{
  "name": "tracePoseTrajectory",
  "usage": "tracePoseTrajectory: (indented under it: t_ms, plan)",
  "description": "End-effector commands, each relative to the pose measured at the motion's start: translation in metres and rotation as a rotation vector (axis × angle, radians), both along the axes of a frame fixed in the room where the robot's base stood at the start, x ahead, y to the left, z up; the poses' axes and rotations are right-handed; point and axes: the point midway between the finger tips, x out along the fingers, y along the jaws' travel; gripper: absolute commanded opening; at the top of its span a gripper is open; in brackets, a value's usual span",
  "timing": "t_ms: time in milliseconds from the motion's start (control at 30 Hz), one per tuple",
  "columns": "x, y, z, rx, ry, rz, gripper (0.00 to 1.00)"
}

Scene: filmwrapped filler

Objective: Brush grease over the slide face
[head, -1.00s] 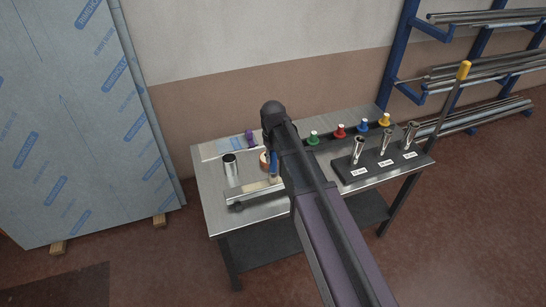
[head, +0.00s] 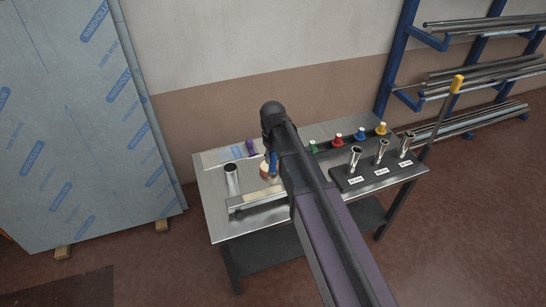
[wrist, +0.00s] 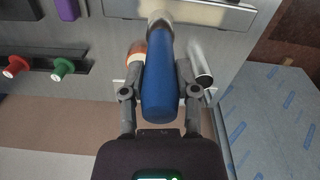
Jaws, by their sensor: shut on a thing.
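My gripper (wrist: 160,72) is shut on the blue handle of the brush (wrist: 158,98). The brush's pale metal collar points to the top of the wrist view, over the edge of the metal slide (wrist: 222,12); its bristles are out of sight. In the head view the blue handle (head: 273,162) shows beside my arm, just behind the slide (head: 250,203), a long metal block near the table's front left. Whether the bristles touch the slide face, and whether grease lies on it, I cannot tell. A copper-coloured pot (head: 265,170) stands behind the slide, partly hidden.
A steel cylinder (head: 232,178) stands left of the pot on the metal table (head: 212,205). Coloured knobs (head: 338,139) and a black stand with metal tubes (head: 380,172) are at right. A film-covered sheet (head: 75,130) leans at left.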

Motion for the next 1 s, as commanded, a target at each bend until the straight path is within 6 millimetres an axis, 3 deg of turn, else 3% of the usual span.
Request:
tracePoseTrajectory:
  t_ms: [267,700,1000]
  plan:
    - [0.000,0.000,0.002,0.000,0.000,0.000,0.00]
    - [0.000,0.000,0.029,0.000,0.000,0.000,0.00]
    - [0.000,0.000,0.030,0.000,0.000,0.000,0.00]
